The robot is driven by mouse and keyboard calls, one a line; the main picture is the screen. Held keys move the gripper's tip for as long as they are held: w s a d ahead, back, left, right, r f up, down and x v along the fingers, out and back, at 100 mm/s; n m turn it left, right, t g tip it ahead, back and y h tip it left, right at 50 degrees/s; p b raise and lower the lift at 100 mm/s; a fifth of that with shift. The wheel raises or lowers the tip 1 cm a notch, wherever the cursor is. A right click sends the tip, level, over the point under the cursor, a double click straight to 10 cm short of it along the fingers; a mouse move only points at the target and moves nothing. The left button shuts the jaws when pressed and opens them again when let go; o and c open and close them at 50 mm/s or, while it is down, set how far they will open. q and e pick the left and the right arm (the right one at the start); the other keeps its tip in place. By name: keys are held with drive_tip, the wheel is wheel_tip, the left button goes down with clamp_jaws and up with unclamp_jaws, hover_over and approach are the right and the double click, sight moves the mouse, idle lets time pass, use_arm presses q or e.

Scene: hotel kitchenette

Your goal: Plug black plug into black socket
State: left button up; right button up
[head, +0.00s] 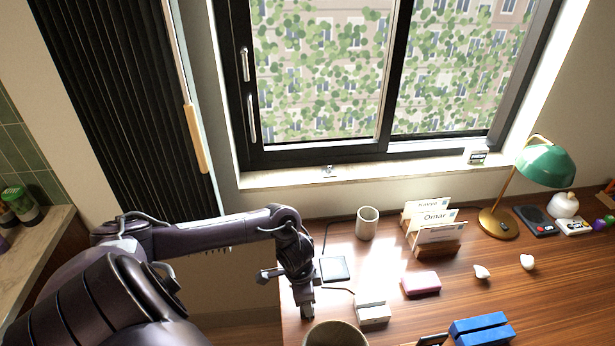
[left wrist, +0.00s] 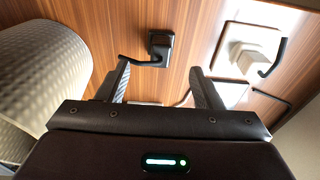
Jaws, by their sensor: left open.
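A small black block with a black cable, apparently the black plug (left wrist: 160,46), lies on the wooden desk in the left wrist view. It is ahead of the gap between my left gripper's fingertips (left wrist: 159,68), apart from both fingers. The left gripper is open and empty. In the head view my left gripper (head: 306,309) points down over the desk's left end and hides what is beneath it. A white block on a pale plate (left wrist: 243,50) sits right of the fingers, with a black cable beside it. I cannot clearly make out the black socket. My right gripper is not visible.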

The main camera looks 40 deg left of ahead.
use_arm(q)
drive_tip(key=shift+w+f, duration=0.1)
drive_tip(key=shift+f, duration=0.5)
drive_tip(key=shift+f+p, duration=0.35)
drive_tip(key=shift+f, duration=2.25)
drive_tip(key=shift+d, duration=0.1)
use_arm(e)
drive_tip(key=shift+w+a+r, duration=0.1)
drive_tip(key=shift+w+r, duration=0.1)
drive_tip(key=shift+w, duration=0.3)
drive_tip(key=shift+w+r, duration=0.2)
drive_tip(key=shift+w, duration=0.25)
use_arm(q)
drive_tip(key=c, duration=1)
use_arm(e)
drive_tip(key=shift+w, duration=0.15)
